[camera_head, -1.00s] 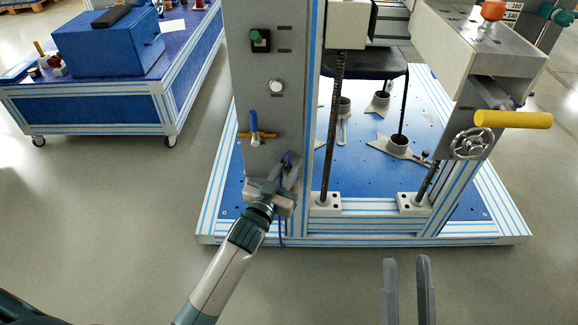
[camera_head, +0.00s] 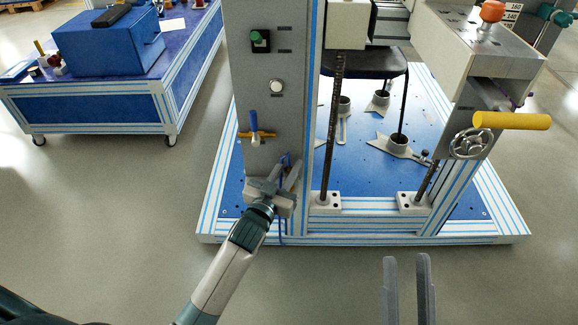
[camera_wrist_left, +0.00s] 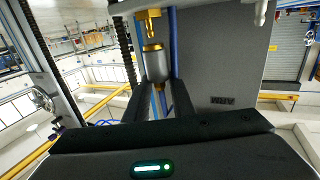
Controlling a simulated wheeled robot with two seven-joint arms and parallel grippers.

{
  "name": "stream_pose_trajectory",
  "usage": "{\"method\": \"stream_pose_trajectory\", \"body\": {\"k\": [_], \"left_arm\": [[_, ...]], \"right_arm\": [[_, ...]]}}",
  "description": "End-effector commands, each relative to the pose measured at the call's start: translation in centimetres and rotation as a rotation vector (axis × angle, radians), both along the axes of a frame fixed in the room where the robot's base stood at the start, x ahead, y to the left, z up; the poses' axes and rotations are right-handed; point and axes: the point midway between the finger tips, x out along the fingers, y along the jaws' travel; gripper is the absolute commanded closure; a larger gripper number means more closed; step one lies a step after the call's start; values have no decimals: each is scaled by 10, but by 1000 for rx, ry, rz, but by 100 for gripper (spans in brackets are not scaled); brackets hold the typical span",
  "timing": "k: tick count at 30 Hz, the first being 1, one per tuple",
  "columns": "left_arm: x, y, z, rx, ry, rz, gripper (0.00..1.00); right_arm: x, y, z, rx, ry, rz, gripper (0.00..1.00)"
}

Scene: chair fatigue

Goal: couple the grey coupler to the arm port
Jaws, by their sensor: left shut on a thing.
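My left gripper (camera_head: 284,172) is at the lower part of the tall grey column (camera_head: 262,100), below a blue-handled valve (camera_head: 254,128) with brass ends. In the left wrist view it is shut on the grey coupler (camera_wrist_left: 157,66), a grey cylinder with a brass collar and a blue hose. A brass fitting (camera_wrist_left: 150,26), which looks like the arm port, points down just above the coupler, roughly in line with it. In the head view the gripper mostly hides the coupler. My right gripper (camera_head: 405,262) is open and empty in front of the machine.
The machine's blue base plate (camera_head: 350,182) carries a dark seat (camera_head: 365,64) and several grey sockets. A yellow handle (camera_head: 512,120) and a handwheel (camera_head: 471,143) stick out at the right. A blue workbench (camera_head: 95,107) stands at the left. The floor in front is clear.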

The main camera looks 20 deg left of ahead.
Motion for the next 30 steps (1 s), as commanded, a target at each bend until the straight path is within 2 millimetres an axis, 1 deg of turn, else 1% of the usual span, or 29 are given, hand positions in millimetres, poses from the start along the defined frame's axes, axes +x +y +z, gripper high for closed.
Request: {"method": "stream_pose_trajectory", "body": {"k": [30], "left_arm": [[0, 0, -22, -1, 0, 0, 100]], "right_arm": [[0, 0, -9, 0, 0, 0, 69]]}}
